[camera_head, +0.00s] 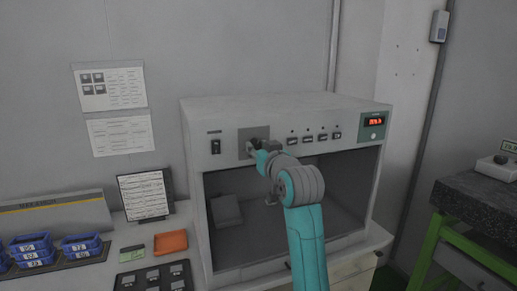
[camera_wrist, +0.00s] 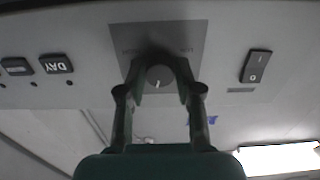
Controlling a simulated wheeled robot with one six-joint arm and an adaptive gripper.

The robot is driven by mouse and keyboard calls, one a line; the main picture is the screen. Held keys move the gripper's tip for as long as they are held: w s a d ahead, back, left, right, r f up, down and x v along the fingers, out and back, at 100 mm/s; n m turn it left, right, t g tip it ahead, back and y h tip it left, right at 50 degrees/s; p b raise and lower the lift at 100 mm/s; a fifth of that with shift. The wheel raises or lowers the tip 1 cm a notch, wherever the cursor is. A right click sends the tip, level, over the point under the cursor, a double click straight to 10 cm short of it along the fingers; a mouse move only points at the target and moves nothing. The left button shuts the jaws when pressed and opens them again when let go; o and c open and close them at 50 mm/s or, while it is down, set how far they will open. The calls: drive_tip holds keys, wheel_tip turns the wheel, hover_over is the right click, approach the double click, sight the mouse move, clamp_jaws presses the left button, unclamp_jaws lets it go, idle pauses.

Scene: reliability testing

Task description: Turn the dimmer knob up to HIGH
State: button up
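The dimmer knob (camera_wrist: 160,77) is a dark round knob with a short white mark, on a grey plate (camera_wrist: 196,42) in the wrist view. The mark points toward the bottom of that view. The lettering on the plate is too dim to read. My gripper (camera_wrist: 160,66) has one finger on each side of the knob and looks shut on it; the contact itself is in shadow. In the head view my gripper (camera_head: 254,148) is at the same plate (camera_head: 245,134) on the front of the cabinet, and covers most of the knob.
The light cabinet (camera_head: 285,106) also has a rocker switch (camera_head: 215,146), several small buttons (camera_head: 308,139) and a red display (camera_head: 375,122). Its open bay holds a grey block (camera_head: 226,210). Blue bins (camera_head: 82,246) and an orange tray (camera_head: 170,242) stand left.

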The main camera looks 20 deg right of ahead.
clamp_jaws()
drive_tip(key=shift+m, duration=0.3)
drive_tip(key=m, duration=0.4)
drive_tip(key=shift+m, duration=0.3)
drive_tip(key=m, duration=0.4)
drive_tip(key=shift+a+m, duration=0.1)
drive_tip(key=shift+m, duration=0.2)
drive_tip(key=m, duration=1.1)
drive_tip(key=shift+r, duration=0.1)
drive_tip(key=shift+m, duration=0.3)
